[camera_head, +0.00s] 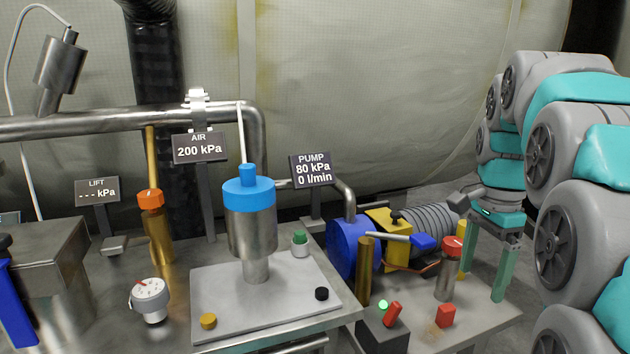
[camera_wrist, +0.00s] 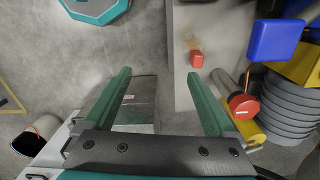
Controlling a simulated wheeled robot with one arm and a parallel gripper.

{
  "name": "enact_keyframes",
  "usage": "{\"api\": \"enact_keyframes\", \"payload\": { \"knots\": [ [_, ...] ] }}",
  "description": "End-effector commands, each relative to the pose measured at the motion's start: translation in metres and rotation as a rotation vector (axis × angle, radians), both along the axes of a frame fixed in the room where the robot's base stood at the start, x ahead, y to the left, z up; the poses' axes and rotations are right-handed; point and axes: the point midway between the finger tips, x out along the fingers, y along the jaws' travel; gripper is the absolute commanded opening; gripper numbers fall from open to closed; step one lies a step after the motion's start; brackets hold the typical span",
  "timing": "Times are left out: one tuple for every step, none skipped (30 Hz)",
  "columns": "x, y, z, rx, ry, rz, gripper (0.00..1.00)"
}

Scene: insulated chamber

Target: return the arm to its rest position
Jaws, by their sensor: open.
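My arm (camera_head: 560,150), grey with teal covers, fills the right side of the head view. My gripper (camera_head: 484,272) hangs at its end with two green fingers pointing down, beside the right end of the pump bench. In the wrist view my gripper (camera_wrist: 159,76) has its fingers wide apart, with nothing between them but a view of the floor and a grey block below. The fingers hold nothing. The right finger lies close in the picture to a red-capped metal cylinder (camera_wrist: 240,105); I cannot tell the gap.
The pump bench (camera_head: 490,325) carries a blue and yellow pump (camera_head: 357,247), the red-capped cylinder and a red block (camera_head: 445,316). A blue-topped vessel (camera_head: 250,215) stands left of it. In the wrist view, grey floor (camera_wrist: 60,90) lies left and a tipped bucket (camera_wrist: 38,135) lower left.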

Motion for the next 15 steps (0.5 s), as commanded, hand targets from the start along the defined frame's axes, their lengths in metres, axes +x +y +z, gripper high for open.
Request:
{"api": "enact_keyframes", "payload": {
  "knots": [
    [-0.006, 0.006, -0.003, 0.002, 0.001, 0.036, 0.90],
    [-0.009, 0.010, -0.004, 0.001, 0.000, 0.061, 0.90],
    [-0.014, 0.015, -0.008, 0.003, 0.004, 0.096, 0.90],
    [-0.019, 0.018, -0.012, 0.006, 0.010, 0.124, 0.90],
    [-0.023, 0.023, -0.015, 0.009, 0.015, 0.156, 0.90],
    [-0.030, 0.029, -0.020, 0.012, 0.018, 0.203, 0.90],
    [-0.037, 0.034, -0.024, 0.014, 0.021, 0.242, 0.90],
    [-0.044, 0.040, -0.029, 0.016, 0.023, 0.284, 0.90],
    [-0.053, 0.047, -0.036, 0.020, 0.029, 0.345, 0.90],
    [-0.062, 0.053, -0.042, 0.025, 0.036, 0.392, 0.90],
    [-0.070, 0.058, -0.047, 0.027, 0.037, 0.440, 0.90],
    [-0.081, 0.065, -0.055, 0.031, 0.041, 0.502, 0.90],
    [-0.089, 0.070, -0.061, 0.035, 0.045, 0.548, 0.90],
    [-0.098, 0.075, -0.068, 0.040, 0.051, 0.595, 0.90],
    [-0.110, 0.081, -0.076, 0.044, 0.056, 0.658, 0.90]
  ]
}}
